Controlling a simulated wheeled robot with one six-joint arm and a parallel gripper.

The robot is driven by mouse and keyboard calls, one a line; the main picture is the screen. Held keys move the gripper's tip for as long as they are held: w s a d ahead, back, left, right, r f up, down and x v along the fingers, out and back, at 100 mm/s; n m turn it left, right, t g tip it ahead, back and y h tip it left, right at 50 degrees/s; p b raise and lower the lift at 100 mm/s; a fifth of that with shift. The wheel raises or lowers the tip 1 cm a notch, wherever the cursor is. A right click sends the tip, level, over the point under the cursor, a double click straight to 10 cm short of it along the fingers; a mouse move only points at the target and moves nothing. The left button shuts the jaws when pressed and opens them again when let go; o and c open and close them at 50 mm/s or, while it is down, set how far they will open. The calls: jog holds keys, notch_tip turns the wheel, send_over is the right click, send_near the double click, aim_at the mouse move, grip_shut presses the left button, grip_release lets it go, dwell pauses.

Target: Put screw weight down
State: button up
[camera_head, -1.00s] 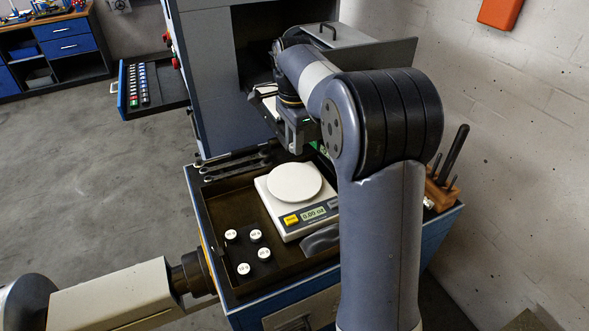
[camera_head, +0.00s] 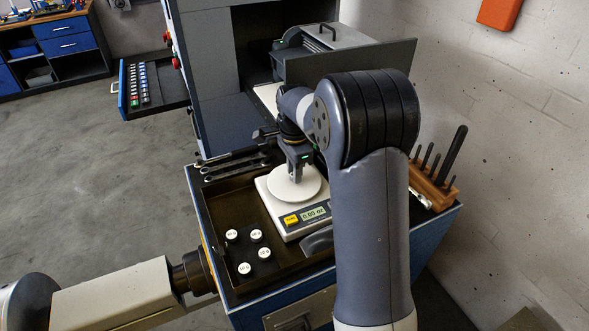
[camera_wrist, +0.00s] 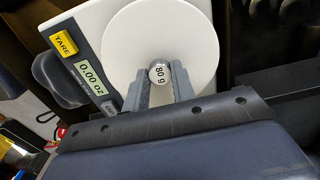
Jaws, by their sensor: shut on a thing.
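My gripper (camera_head: 294,173) is over the round white pan (camera_head: 301,195) of the scale. The scale's display (camera_wrist: 91,78) reads 0.00 oz, beside a yellow TARE button (camera_wrist: 63,39). In the head view the weight is hidden by my gripper.
Several white-topped weights (camera_head: 256,236) stand in the dark tray (camera_head: 222,205) left of the scale. Wrenches (camera_head: 235,166) lie at the tray's far edge. A wooden block with tools (camera_head: 433,183) stands at right. A machine with an open lid (camera_head: 350,60) is behind.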

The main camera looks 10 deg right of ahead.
jog(key=o, duration=1)
notch_tip(320, 180, up, 12)
jog(key=shift+r+b, duration=0.1)
jog(key=shift+b, duration=0.35)
notch_tip(320, 180, down, 13)
jog(key=shift+r+p, duration=0.15)
jog(key=shift+p, duration=0.35)
notch_tip(320, 180, up, 4)
jog(key=shift+f, duration=0.15)
jog(key=shift+r, duration=0.35)
